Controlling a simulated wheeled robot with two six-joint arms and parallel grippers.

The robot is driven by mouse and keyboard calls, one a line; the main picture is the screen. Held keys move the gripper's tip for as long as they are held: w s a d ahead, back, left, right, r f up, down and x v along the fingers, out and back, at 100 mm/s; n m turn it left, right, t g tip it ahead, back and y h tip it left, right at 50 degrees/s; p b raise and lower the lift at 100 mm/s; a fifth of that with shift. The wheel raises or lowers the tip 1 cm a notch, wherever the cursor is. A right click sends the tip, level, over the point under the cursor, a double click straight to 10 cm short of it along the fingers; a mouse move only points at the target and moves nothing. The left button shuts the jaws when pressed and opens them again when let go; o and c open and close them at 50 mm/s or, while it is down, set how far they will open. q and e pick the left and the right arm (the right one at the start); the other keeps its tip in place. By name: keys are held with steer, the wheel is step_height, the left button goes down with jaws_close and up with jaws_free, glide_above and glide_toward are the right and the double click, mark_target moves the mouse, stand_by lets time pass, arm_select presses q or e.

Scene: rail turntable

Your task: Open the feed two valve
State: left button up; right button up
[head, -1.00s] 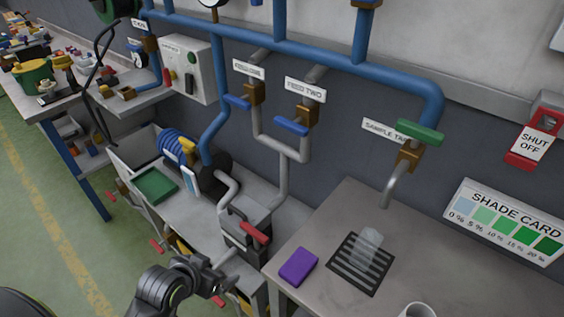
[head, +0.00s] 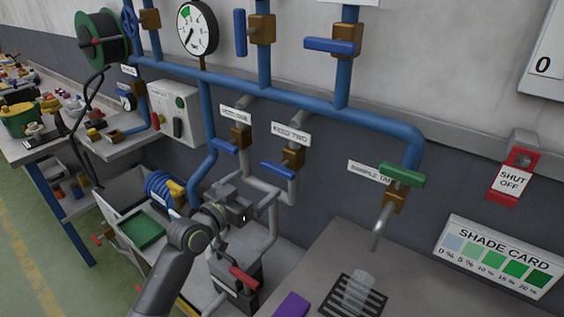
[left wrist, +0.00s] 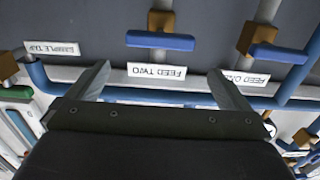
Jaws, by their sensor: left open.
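The feed two valve has a brass body (head: 292,158) and a blue lever handle (head: 278,171), below its white FEED TWO label (head: 291,133). The handle lies crosswise to its grey pipe. My left gripper (head: 250,197) is open and empty, below and in front of this handle, apart from it. In the left wrist view, which is upside down, the FEED TWO label (left wrist: 157,71) shows between the two open fingers (left wrist: 162,82), and the blue handle (left wrist: 160,41) lies just beyond the fingertips. My right gripper is not in view.
The feed one valve's blue handle (head: 225,146) is close on the left. The sample tap's green handle (head: 402,175) is on the right. Grey pipes (head: 266,184) run behind my gripper. A bench (head: 330,250) with a glass (head: 359,288) on a rack stands lower right.

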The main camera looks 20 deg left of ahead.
mark_target(281, 165)
arm_select(q)
steer(key=p+x, duration=0.1)
steer(key=x, duration=1.1)
steer(key=shift+f+p, duration=0.1)
steer(key=shift+p, duration=0.25)
steer(key=c, duration=0.6)
